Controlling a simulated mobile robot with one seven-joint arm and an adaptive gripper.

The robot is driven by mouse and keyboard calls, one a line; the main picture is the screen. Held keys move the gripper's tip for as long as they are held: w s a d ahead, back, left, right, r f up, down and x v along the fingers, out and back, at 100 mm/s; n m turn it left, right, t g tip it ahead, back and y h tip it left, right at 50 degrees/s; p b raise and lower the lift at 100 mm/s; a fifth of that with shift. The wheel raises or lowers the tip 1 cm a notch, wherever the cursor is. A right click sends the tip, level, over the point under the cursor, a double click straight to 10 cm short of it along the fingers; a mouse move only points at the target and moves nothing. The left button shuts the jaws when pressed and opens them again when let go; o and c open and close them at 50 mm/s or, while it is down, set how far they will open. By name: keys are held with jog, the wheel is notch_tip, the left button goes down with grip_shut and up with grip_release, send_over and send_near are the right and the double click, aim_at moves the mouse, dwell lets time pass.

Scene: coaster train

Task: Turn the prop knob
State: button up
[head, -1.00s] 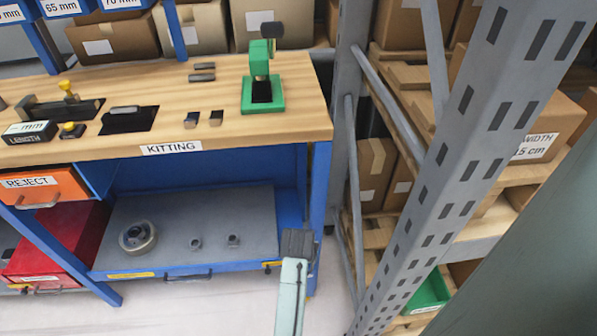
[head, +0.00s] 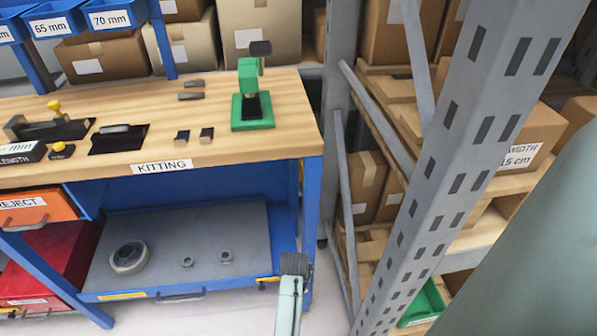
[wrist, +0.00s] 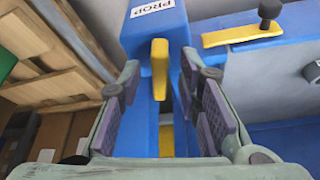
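The yellow prop knob (wrist: 160,68) shows in the wrist view as an upright narrow bar on a blue post, below a white PROP label (wrist: 152,8). My gripper (wrist: 160,76) is open, one dark-padded finger on each side of the knob. Gaps show between the pads and the knob, so I see no contact. In the head view, my gripper (head: 294,264) is low by the bench's right front leg. The knob cannot be made out there.
A yellow plate with a black knob (wrist: 268,10) is at the upper right of the wrist view. The kitting bench (head: 230,150) has a grey lower shelf (head: 200,225) holding a ring and small parts. A grey rack upright (head: 460,130) stands to the right.

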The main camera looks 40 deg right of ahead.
jog(key=shift+c, duration=0.3)
grip_shut()
dwell(0.4)
